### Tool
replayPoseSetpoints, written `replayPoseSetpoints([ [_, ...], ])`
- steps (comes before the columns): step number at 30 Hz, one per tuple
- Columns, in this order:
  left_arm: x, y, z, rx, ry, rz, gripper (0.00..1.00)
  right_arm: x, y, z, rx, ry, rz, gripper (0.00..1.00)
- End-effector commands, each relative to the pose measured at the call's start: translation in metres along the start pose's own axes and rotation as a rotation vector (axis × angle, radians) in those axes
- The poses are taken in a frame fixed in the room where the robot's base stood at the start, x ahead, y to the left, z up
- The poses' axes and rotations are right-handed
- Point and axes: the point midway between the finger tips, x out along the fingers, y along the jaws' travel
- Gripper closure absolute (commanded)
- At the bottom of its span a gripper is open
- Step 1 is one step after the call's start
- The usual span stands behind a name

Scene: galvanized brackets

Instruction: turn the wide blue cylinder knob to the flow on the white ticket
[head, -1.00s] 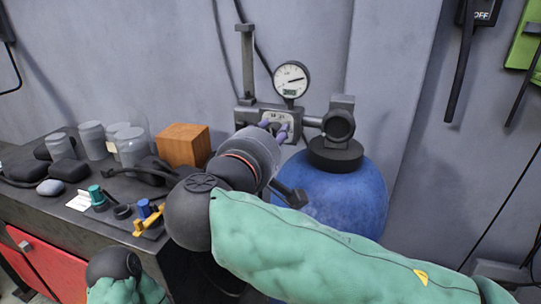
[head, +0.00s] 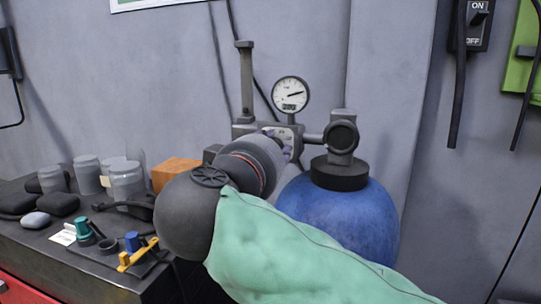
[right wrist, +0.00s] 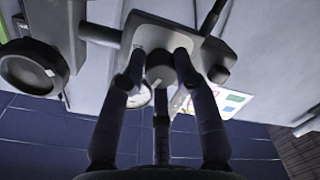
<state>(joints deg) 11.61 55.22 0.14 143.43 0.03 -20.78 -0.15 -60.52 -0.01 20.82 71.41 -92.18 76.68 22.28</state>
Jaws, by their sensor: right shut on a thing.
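The wide blue cylinder (head: 345,215) stands against the wall, with a dark collar and a grey regulator body (head: 341,140) on top. A round white gauge (head: 291,94) above the regulator has its needle pointing right and slightly up. My right gripper (head: 287,145) is at the regulator block, its fingers mostly hidden by my wrist in the head view. In the right wrist view, its fingers are shut on a grey round knob (right wrist: 160,72). The white ticket (head: 63,235) lies on the bench at left; its writing is too small to read. My left gripper is out of view.
The dark bench (head: 60,262) holds several glass jars, black pads, a wooden block (head: 175,172), and small teal, blue and yellow fittings. A black switch box (head: 477,25) and a green panel are on the wall at right.

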Motion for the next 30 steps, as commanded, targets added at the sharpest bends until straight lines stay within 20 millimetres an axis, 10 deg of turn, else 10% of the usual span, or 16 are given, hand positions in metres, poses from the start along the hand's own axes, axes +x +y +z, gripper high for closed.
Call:
replayPoseSetpoints([
  [11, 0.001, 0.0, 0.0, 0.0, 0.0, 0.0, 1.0, 0.001, -0.003, 0.001, 0.001, -0.005, -0.003, 1.0],
  [12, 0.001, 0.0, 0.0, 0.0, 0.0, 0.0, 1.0, 0.001, -0.003, 0.001, 0.001, -0.005, -0.003, 0.67],
  [15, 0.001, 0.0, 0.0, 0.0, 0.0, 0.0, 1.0, 0.001, -0.003, 0.001, 0.001, -0.004, -0.003, 0.46],
  [30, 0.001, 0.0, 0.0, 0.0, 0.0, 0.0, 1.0, -0.017, -0.001, -0.001, 0.003, 0.002, -0.002, 0.46],
])
